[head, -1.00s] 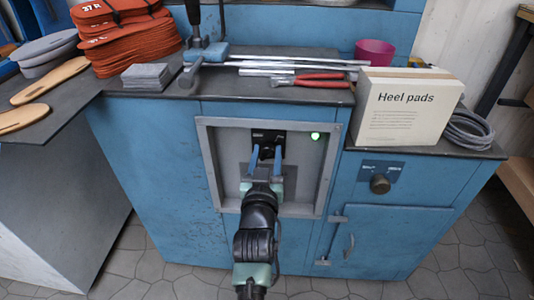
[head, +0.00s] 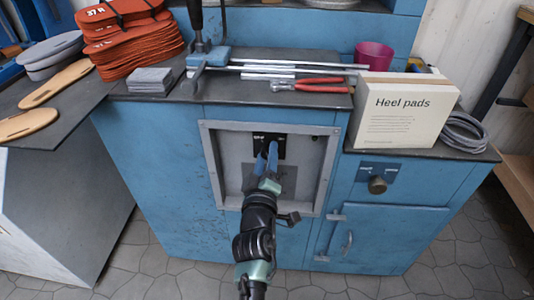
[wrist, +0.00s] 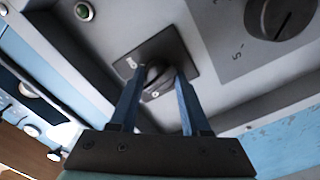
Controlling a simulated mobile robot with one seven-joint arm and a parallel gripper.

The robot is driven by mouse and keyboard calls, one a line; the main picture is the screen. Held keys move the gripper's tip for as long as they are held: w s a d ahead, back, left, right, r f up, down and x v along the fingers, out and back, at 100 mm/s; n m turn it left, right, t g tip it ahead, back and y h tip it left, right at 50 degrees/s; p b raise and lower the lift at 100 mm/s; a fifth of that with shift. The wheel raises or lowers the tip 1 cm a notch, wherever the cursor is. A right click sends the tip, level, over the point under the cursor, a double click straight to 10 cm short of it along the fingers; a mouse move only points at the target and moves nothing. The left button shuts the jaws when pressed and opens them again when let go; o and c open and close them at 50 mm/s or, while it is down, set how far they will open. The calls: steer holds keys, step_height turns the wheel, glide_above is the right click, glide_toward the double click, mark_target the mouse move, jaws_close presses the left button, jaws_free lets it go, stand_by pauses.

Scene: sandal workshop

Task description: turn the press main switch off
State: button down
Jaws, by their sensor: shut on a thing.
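The press main switch shows in the wrist view as a black rotary knob (wrist: 155,76) on a black square plate (wrist: 172,50) with small white marks. In the head view its plate (head: 262,137) sits in the recessed grey panel on the blue press cabinet. My gripper (head: 267,150) reaches into the recess with its blue fingers shut on the knob, one finger on each side, as the wrist view also shows (wrist: 157,75). The fingers partly hide the knob. A small round green lamp (wrist: 84,11) beside the switch looks dark and unlit.
A dial (wrist: 283,15) with a numeral sits near the switch in the wrist view. The grey frame (head: 207,165) surrounds the recess. A second knob (head: 377,185) is on the cabinet's right. The Heel pads box (head: 405,112) and red-handled pliers (head: 320,86) lie on top.

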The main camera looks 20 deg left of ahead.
steer(key=n, duration=0.3)
steer(key=shift+a+n+p, duration=0.1)
steer(key=shift+n+p, duration=0.2)
steer(key=shift+f+n, duration=0.1)
steer(key=shift+n, duration=1.8)
steer(key=shift+c, duration=2.1)
jaws_free()
steer(key=shift+s+p, duration=0.45)
steer(key=shift+p, duration=0.05)
steer(key=p+v, duration=0.2)
steer(key=v, duration=1)
steer(key=shift+p, duration=0.4)
